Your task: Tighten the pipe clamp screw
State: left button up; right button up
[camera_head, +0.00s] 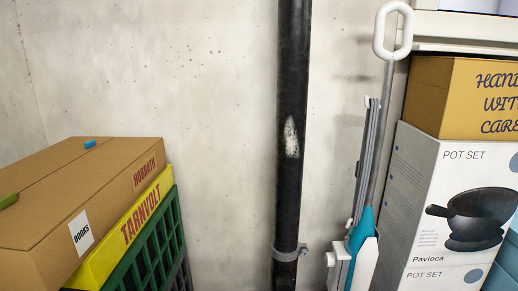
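A grey pipe clamp (286,254) sits around a black vertical pipe (291,190), low in the head view. The clamp's lug sticks out on the right side of the pipe; the screw is too small to make out clearly. A whitish worn patch (291,137) marks the pipe above the clamp. The pipe's lower end is cut off by the bottom of the picture. Neither of my grippers is in view.
At left, a cardboard box (70,205) lies on a yellow box (130,228) above a green crate (155,245). A grey and teal floor cleaner (362,225) stands close right of the clamp. Pot set boxes (420,180) are farther right. Bare wall lies left of the pipe.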

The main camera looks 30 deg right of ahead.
aim_at(303, 254)
jog(key=z, duration=1.3)
jog(key=i+j+u, duration=0.15)
jog(key=i+j, duration=0.35)
jog(key=i, duration=0.1)
